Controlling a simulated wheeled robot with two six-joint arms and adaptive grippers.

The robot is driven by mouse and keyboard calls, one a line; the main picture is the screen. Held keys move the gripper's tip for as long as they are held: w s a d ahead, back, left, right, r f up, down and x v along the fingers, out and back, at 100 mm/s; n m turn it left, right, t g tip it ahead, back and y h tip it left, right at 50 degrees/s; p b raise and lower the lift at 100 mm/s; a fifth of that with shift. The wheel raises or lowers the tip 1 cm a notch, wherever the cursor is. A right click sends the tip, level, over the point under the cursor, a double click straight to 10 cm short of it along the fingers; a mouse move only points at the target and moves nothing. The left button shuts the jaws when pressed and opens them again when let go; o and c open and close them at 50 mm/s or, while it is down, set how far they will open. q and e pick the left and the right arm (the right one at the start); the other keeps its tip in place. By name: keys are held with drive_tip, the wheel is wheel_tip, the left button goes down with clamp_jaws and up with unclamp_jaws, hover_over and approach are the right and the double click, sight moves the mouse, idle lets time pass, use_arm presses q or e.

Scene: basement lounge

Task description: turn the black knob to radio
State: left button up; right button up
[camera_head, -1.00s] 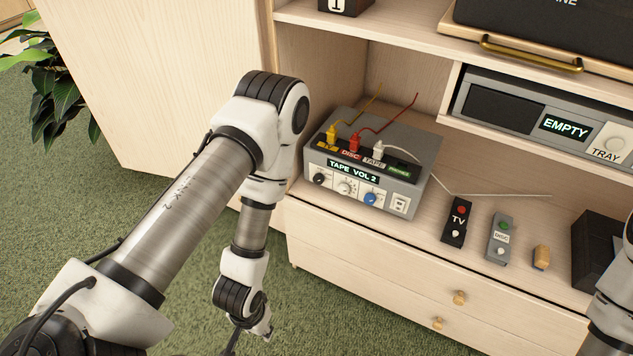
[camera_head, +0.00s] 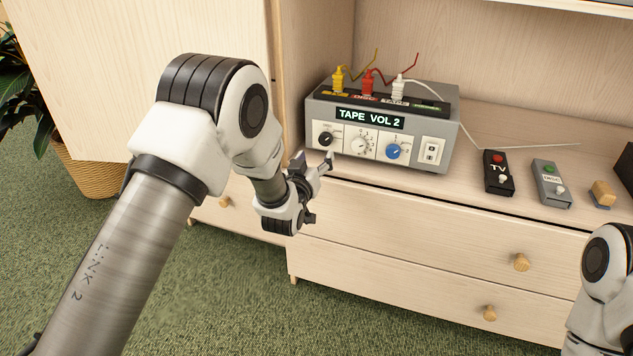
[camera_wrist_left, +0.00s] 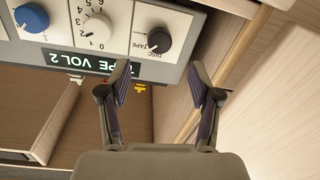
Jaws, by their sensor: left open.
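The black knob (camera_head: 326,139) is on the left of the front panel of a grey audio unit (camera_head: 455,125). The unit's display reads TAPE VOL 2. In the left wrist view the black knob (camera_wrist_left: 158,40) shows upside down with the labels DISC and TAPE beside it; I cannot read a RADIO label. My left gripper (camera_head: 316,163) is open and empty, just below and in front of the knob, not around it. My right gripper is outside the view.
A white knob (camera_head: 362,145), a blue knob (camera_head: 393,151) and a switch (camera_head: 431,151) share the panel. Yellow, red and white plugs stand on top. Drawers are below the shelf.

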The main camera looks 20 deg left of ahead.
sight(324, 141)
use_arm(q)
drive_tip(key=w+b, duration=0.2)
drive_tip(key=w, duration=0.5)
drive_tip(key=shift+w+a+f, duration=0.1)
drive_tip(key=shift+w, duration=0.4)
drive_tip(key=c, duration=1.1)
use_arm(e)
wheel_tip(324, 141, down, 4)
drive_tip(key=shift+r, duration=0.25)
